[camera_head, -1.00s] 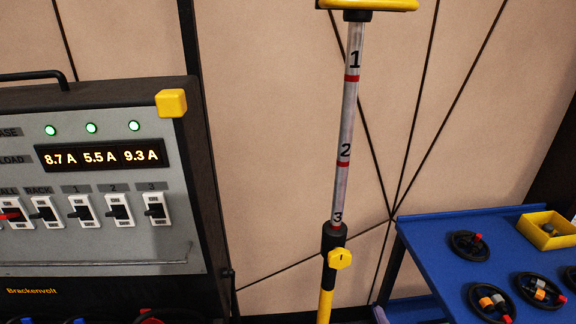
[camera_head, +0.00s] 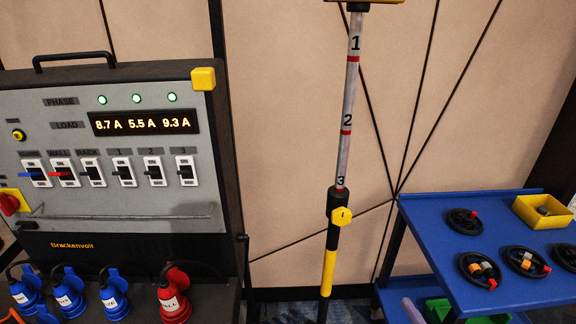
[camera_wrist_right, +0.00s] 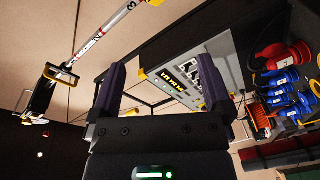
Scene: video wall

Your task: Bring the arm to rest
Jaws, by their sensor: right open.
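My right gripper (camera_wrist_right: 160,85) shows in the right wrist view, with its two dark fingers spread apart and nothing between them. It looks past the power panel (camera_wrist_right: 180,85), which sits beyond the fingers, tilted in that view. Neither gripper nor arm shows in the head view.
The Brackenvolt power panel (camera_head: 120,225) stands at the left, with blue plugs (camera_head: 115,297) and a red plug (camera_head: 174,300) below. A numbered pole (camera_head: 348,120) stands in the middle. A blue cart (camera_head: 420,222) with black rings and a yellow bin (camera_head: 530,218) stands at the right.

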